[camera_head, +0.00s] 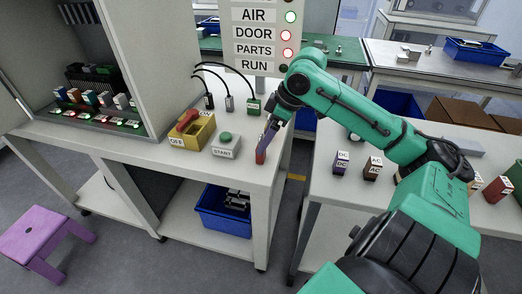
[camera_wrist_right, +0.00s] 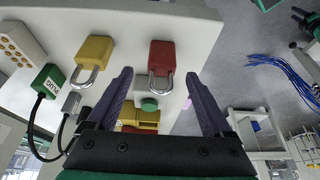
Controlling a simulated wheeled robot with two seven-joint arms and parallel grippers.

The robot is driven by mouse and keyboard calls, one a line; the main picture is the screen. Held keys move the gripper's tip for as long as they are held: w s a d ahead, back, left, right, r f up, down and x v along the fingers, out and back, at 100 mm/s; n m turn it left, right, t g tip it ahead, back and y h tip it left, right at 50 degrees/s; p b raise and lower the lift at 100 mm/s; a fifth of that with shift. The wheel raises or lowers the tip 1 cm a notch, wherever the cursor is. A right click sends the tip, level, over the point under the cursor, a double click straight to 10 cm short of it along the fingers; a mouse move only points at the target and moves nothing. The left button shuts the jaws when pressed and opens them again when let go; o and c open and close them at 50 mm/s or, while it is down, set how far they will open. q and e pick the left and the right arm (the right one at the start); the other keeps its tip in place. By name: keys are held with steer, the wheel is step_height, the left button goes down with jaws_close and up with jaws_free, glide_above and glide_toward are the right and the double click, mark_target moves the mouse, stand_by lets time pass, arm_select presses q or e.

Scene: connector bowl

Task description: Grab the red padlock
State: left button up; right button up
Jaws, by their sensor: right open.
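The red padlock (camera_wrist_right: 162,57) lies on the white workbench with its silver shackle toward my right gripper in the wrist view. My right gripper (camera_wrist_right: 159,77) is open, with its dark purple fingers on either side of the shackle's end of the picture; the padlock's body lies beyond the fingertips. I cannot tell whether a finger touches it. In the head view a small red part (camera_head: 260,157) shows at the fingertips of my right gripper (camera_head: 266,145), near the bench's right edge; the rest is hidden.
A yellow padlock (camera_wrist_right: 95,50) lies left of the red one in the wrist view. A yellow switch box (camera_head: 193,131) with a red handle and a green START button (camera_head: 225,145) stand left of my gripper. Cabled plugs (camera_head: 254,106) stand behind. A floor gap separates the right table.

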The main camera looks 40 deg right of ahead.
steer(key=x, duration=0.4)
steer(key=shift+a, duration=0.1)
jaws_close()
arm_select(q)
steer(key=shift+w+d, duration=0.35)
steer(key=shift+w, duration=0.05)
arm_select(e)
steer(key=shift+r, duration=0.15)
